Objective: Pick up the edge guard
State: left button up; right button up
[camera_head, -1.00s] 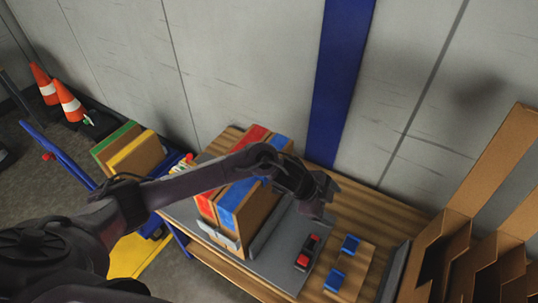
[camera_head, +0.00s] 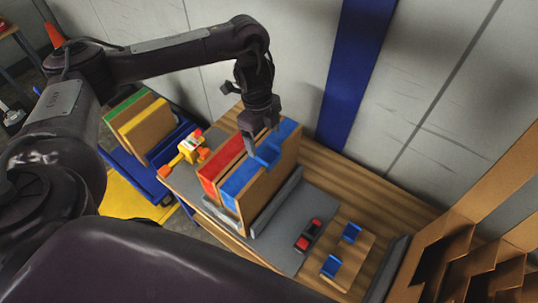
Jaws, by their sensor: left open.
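Two blue edge guards lie on a small wooden board at the right of the bench: one toward the back (camera_head: 351,232), one nearer (camera_head: 331,266). A third blue piece (camera_head: 268,155), resembling them, shows at the top of the blue-faced panel (camera_head: 240,177). My left gripper (camera_head: 262,142) points down at the top of the panels, its fingers open just by this third blue piece. I cannot tell whether they touch it. Nothing is clearly held. My right gripper is not in view.
A red-faced panel (camera_head: 215,168) stands beside the blue one on the grey mat (camera_head: 290,240). A red-and-black tool (camera_head: 307,235) lies right of them. Cardboard dividers (camera_head: 455,262) stand at the right. A blue cart (camera_head: 172,142) is at the left.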

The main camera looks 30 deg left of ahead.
aim_at(269, 156)
pick_arm(q)
jog(key=f, duration=0.1)
jog(key=d+f, duration=0.1)
jog(key=f, duration=0.1)
jog(key=shift+s+d+f, duration=0.1)
jog(key=shift+s+f, duration=0.1)
jog(key=shift+f, duration=0.6)
jog(key=c, duration=1.1)
